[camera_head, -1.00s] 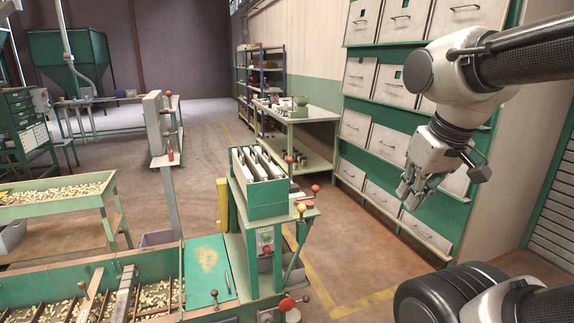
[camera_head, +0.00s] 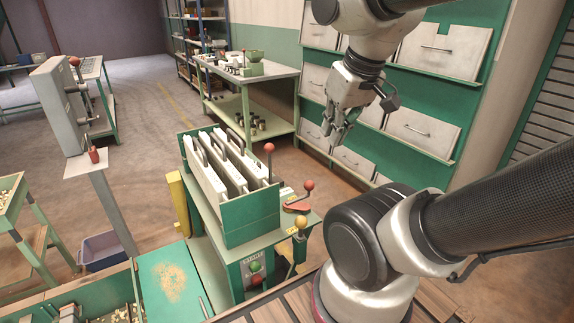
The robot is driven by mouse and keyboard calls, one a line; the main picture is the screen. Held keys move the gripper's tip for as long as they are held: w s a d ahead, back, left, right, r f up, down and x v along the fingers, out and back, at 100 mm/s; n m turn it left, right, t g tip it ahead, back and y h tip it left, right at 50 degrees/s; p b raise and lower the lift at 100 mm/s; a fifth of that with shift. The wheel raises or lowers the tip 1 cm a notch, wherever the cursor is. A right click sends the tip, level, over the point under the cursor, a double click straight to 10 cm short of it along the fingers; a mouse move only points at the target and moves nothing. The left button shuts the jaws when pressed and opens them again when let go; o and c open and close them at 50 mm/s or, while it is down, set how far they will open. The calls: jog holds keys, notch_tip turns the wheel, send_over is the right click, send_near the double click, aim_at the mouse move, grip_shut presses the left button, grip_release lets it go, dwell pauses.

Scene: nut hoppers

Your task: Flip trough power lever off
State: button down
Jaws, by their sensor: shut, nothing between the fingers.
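I cannot tell which of several levers is the trough power lever. A red-knobbed lever (camera_head: 308,186) stands on a red base at the right of the green machine, with another red-ball lever (camera_head: 269,148) behind it. A yellow-ball lever (camera_head: 300,222) is at its front right corner. A grey box (camera_head: 62,108) on a post at the left bears a red-ball lever (camera_head: 75,62), and a small red handle (camera_head: 94,154) stands on the ledge below it. My gripper (camera_head: 335,138) hangs shut and empty, pointing down, above and to the right of the machine, apart from every lever.
The green machine (camera_head: 250,222) holds upright white panels and has green and red buttons on its front. A workbench (camera_head: 250,85) with small parts stands behind. A wall of drawers (camera_head: 424,131) is at the right. A blue bin (camera_head: 102,251) is on the floor at the left.

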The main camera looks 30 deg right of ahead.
dwell(0.3)
jog(key=w+f+n+g, duration=0.1)
jog(key=w+f+g, duration=0.2)
jog(key=w, duration=0.7)
jog(key=w+d+f+n+g, duration=0.1)
jog(key=w+f+g, duration=0.3)
jog(key=w+f, duration=0.3)
jog(key=w, duration=0.2)
jog(key=shift+w+d+f+n+g+h, duration=0.25)
jog(key=shift+w+f+n+g+h, duration=0.05)
jog(key=shift+w+f+h, duration=0.1)
jog(key=shift+f, duration=0.1)
jog(key=x, duration=0.9)
jog(key=shift+f, duration=0.35)
